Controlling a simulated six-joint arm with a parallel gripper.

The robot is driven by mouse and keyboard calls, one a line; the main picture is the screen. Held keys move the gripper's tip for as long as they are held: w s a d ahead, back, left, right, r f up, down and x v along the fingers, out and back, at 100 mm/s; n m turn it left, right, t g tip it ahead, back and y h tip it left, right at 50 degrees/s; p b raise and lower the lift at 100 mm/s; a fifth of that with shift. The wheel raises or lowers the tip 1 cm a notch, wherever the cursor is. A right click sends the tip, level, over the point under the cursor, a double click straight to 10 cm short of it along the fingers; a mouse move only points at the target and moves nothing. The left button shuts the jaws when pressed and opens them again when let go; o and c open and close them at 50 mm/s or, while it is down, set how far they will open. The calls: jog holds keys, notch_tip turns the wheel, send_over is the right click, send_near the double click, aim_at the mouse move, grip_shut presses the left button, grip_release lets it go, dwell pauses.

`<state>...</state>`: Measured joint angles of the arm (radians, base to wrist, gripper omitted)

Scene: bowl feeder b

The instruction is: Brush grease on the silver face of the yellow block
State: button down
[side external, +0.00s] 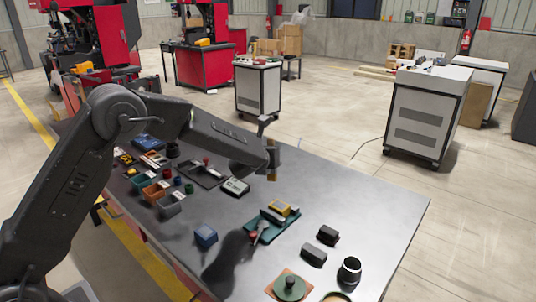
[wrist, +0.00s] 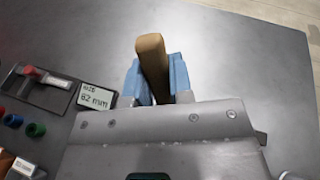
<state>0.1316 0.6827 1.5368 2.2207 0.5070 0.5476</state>
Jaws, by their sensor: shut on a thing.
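My gripper (wrist: 157,78) has its blue fingertips shut on a tan wooden-looking bar (wrist: 151,52), likely the brush handle. Bristles cannot be made out. In the side view, my gripper (side external: 271,160) is above the table, with a short tan end (side external: 272,175) showing below it. The yellow block (side external: 279,207) lies on a green fixture (side external: 263,226) near the middle of the table, apart from my gripper and nearer the camera. Its silver face cannot be clearly told at this size. The block is not in the wrist view.
Coloured bins (side external: 170,207) stand on the table's left. A blue block (side external: 206,235), dark blocks (side external: 314,254) and a black cylinder (side external: 349,270) surround the fixture. The table's right side is clear.

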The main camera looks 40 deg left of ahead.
aim_at(270, 177)
jog(key=f, duration=0.4)
jog(key=d+f, duration=0.1)
jog(key=f, duration=0.2)
jog(key=shift+d+f, duration=0.15)
jog(key=shift+d, duration=2.35)
jog(key=a, duration=0.5)
jog(key=shift+a, duration=0.55)
jog(key=shift+r, duration=4.05)
jog(key=shift+d, duration=0.1)
